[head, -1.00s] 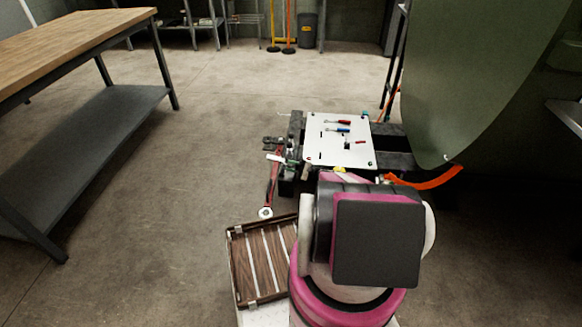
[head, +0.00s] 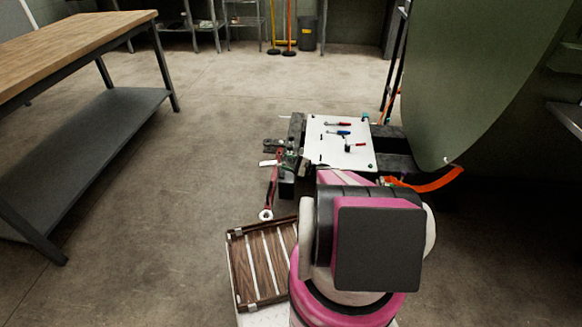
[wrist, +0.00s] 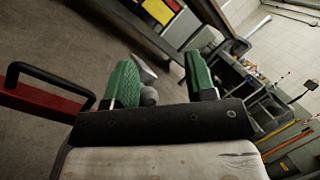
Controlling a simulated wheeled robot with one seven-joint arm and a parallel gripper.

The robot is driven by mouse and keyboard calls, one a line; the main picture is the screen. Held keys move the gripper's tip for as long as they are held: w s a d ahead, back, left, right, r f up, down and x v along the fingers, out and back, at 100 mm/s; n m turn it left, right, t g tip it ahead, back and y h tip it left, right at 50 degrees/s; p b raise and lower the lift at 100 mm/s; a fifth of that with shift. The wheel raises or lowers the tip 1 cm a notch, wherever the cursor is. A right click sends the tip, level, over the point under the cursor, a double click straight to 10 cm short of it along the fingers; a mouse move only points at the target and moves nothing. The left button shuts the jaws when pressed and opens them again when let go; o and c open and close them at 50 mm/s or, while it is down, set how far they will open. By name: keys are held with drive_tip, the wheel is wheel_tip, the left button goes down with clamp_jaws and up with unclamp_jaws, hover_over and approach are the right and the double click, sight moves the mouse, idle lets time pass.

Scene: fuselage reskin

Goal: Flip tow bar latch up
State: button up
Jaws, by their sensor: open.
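The red tow bar (head: 273,185) slopes down from the dark tug at the middle of the head view and ends in a pale ring. In the wrist view a red bar (wrist: 40,100) with a black handle (wrist: 50,75) lies at the left, outside my fingers. My gripper (wrist: 162,70) has green-padded fingers spread apart. A grey rounded metal piece (wrist: 145,75) shows beside the left finger, between the pads; I cannot tell whether it touches. The latch cannot be made out clearly. My arm hides part of the tug in the head view.
The tug's white top plate (head: 330,155) carries small tools. A slatted wooden tray (head: 262,265) lies in front, left of my arm. A workbench (head: 70,45) stands at left, and a large green panel (head: 480,80) hangs at right. The floor between bench and tug is clear.

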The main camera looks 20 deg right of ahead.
drive_tip(key=s+a+r, duration=0.3)
drive_tip(key=a+r, duration=0.2)
drive_tip(key=a, duration=0.3)
drive_tip(key=shift+s+a+r, duration=0.15)
drive_tip(key=shift+s+a, duration=0.1)
drive_tip(key=shift+a, duration=0.05)
